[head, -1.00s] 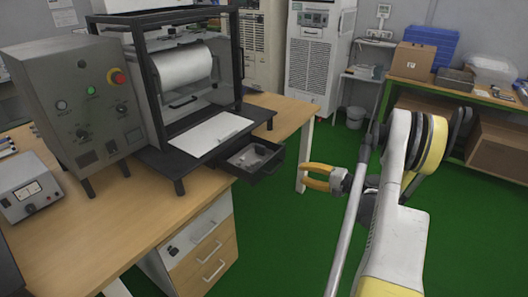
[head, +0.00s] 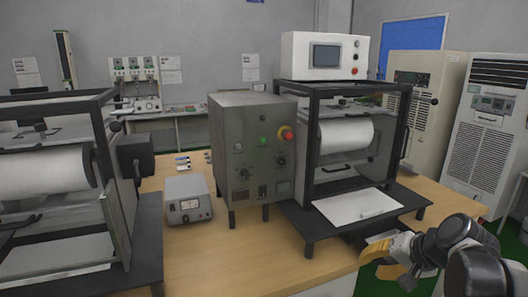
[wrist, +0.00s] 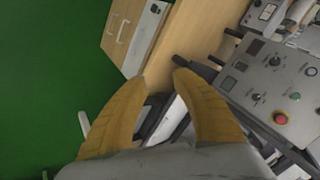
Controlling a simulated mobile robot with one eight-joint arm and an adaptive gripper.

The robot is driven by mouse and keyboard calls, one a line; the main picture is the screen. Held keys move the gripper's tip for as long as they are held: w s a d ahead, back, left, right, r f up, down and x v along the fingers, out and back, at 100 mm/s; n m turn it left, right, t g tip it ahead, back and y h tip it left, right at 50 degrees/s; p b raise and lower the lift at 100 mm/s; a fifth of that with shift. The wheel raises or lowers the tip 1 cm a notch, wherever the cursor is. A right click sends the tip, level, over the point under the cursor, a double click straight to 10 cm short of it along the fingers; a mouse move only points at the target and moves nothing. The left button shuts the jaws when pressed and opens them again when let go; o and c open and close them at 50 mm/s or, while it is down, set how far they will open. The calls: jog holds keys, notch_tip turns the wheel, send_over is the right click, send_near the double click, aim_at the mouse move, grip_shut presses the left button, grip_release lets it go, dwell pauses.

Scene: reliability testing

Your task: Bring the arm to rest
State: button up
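My arm shows at the lower right of the head view, bent, with its dark joint near the bottom edge. My gripper (head: 372,250) has yellow fingers and is at the front right edge of the wooden bench, just in front of the right test machine (head: 352,207). In the wrist view the two yellow fingers of my gripper (wrist: 160,77) curve inward with a clear gap between their tips. Nothing is held between them. The fingers hide part of the machine's front and its small dark drawer area. Whether they touch the bench cannot be told.
The bench (head: 240,262) carries a grey control box (head: 252,160), a small meter (head: 188,198) and another roller machine (head: 50,200) at left. In the wrist view, green floor (wrist: 50,70) lies open beside the bench drawers.

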jog(key=s+a+n+h, duration=0.1)
jog(key=s+a+n, duration=0.2)
jog(key=s, duration=0.5)
jog(key=s+a+n+h, duration=0.2)
jog(key=s+a, duration=0.3)
jog(key=s, duration=0.3)
jog(key=shift+a+r+n, duration=0.3)
jog(key=shift+r+n, duration=0.05)
jog(key=shift+n, duration=0.35)
